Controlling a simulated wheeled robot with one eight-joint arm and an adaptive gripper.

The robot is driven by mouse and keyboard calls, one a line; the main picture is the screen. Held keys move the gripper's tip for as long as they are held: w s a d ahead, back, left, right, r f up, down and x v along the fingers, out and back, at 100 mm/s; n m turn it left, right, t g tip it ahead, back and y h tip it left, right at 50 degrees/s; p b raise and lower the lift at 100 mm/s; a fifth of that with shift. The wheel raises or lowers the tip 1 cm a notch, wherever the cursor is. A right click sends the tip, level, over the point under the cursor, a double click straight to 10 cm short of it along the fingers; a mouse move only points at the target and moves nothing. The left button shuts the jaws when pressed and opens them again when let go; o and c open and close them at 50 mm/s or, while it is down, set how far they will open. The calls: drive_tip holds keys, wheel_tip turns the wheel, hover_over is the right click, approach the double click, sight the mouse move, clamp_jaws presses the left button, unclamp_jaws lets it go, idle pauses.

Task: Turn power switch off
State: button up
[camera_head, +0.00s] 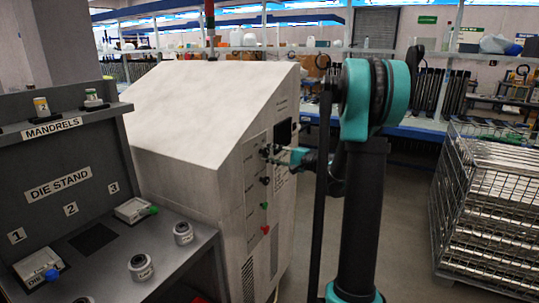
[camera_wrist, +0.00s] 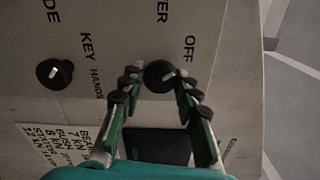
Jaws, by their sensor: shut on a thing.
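The power switch is a round black knob (camera_wrist: 160,76) on the grey panel in the wrist view. A short light mark shows on its right part, and the printed word OFF is just above and to the right. Letters ending in "ER" are above it. My gripper (camera_wrist: 160,90) has its green fingers with black pads on either side of the knob, shut on it. There the switch is too small and covered to make out.
A second black knob (camera_wrist: 55,73) lies left in the wrist view. Below my gripper in the head view are another black knob (camera_head: 265,181), a green button (camera_head: 264,206) and a red button (camera_head: 265,229). A wire cage (camera_head: 438,215) stands right, the die stand (camera_head: 60,180) left.

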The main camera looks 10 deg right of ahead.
drive_tip(key=shift+n, duration=1)
drive_tip(key=o, duration=1.2)
drive_tip(key=shift+c, duration=0.2)
drive_tip(key=v, duration=1.2)
